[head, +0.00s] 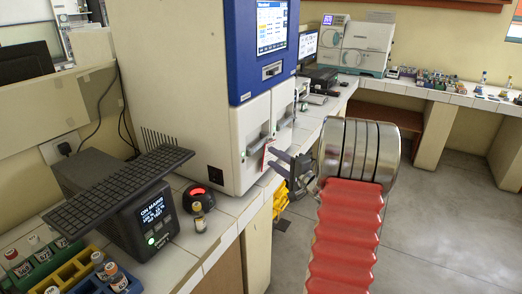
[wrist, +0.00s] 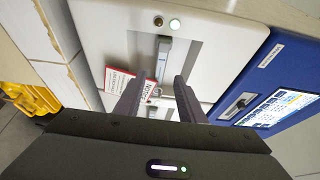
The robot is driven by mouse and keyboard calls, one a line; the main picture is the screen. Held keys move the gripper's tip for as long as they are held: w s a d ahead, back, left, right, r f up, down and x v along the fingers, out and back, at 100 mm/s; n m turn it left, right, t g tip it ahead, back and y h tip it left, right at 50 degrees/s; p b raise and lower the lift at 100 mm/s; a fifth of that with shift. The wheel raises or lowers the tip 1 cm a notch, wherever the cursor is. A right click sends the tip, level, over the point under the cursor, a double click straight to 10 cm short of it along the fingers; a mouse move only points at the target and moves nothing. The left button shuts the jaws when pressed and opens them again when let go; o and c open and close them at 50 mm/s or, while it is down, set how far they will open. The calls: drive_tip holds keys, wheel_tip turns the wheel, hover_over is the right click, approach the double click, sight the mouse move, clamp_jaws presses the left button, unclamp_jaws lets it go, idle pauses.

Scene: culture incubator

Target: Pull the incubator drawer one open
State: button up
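The incubator (head: 184,80) is a tall cream cabinet with a blue screen panel and two white drawer fronts low on its front. The left drawer front (head: 241,148) has a recessed grey handle (wrist: 164,62), a lit green light and a red-bordered notice tag (wrist: 118,80). This drawer looks shut. The second drawer front (head: 282,107) is to its right. I cannot read a drawer number. My gripper (wrist: 158,78) is open and empty, its fingers pointing at the drawer fronts near the left handle's lower end in the wrist view. In the head view my gripper (head: 270,158) is beside that drawer.
Vials in coloured racks (head: 72,272) are at the front left. Open floor (head: 440,220) lies to the right.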

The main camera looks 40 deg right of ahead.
sight(258, 148)
drive_tip(key=w, duration=0.8)
drive_tip(key=shift+w+d, duration=0.25)
drive_tip(key=shift+w, duration=0.1)
drive_tip(key=shift+c, duration=0.5)
clamp_jaws()
drive_tip(key=shift+f, duration=0.1)
drive_tip(key=shift+d, duration=0.1)
drive_tip(key=shift+s, duration=0.1)
